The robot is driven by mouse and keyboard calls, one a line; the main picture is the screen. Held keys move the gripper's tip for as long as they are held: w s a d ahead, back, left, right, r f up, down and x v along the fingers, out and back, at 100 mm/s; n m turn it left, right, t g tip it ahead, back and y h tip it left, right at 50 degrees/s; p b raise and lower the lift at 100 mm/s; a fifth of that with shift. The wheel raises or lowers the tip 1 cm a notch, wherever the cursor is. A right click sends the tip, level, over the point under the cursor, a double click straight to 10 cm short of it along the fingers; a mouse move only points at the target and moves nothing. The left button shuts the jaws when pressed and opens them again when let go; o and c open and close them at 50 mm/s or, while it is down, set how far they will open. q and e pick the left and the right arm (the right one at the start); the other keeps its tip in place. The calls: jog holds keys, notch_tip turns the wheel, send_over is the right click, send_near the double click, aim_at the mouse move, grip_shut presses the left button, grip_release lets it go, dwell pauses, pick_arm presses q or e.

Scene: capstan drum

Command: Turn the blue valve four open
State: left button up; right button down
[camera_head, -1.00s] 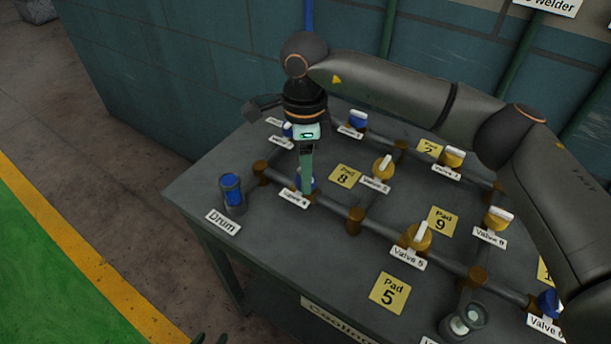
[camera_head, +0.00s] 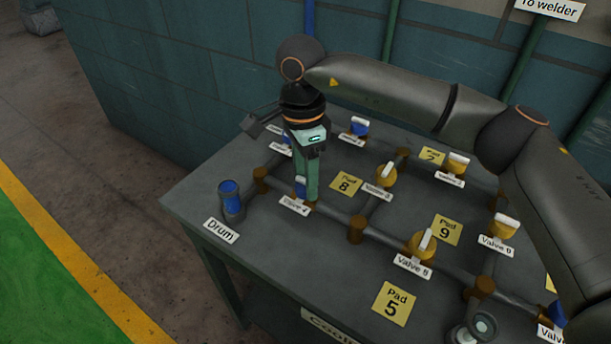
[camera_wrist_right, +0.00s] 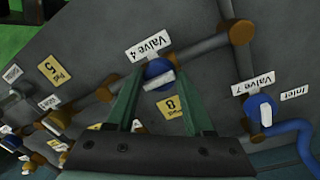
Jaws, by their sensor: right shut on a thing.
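The blue valve four (camera_head: 300,187) sits on the pipe at the table's left side, behind its label "Valve 4" (camera_head: 294,206). In the right wrist view it shows as a round blue body (camera_wrist_right: 154,68) with a white handle (camera_wrist_right: 160,81). My right gripper (camera_head: 305,196) points down at this valve from above and is shut on it. In the right wrist view the green fingers (camera_wrist_right: 159,76) stand on either side of the valve. The fingers partly hide the valve in the head view. My left gripper is not in view.
A drum with a blue top (camera_head: 231,200) stands just left of the valve. Yellow valve five (camera_head: 422,243) and other yellow and blue valves stand along the pipes to the right. Blue valve seven (camera_wrist_right: 261,109) is close by. The table's left edge lies beyond the drum.

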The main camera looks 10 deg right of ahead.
aim_at(303, 180)
jog(key=shift+w+r, duration=0.1)
jog(key=shift+r, duration=0.05)
jog(key=shift+c, duration=1.5)
grip_release()
notch_tip(303, 180, up, 12)
jog(key=shift+w+a+r, duration=0.15)
jog(key=shift+w, duration=0.25)
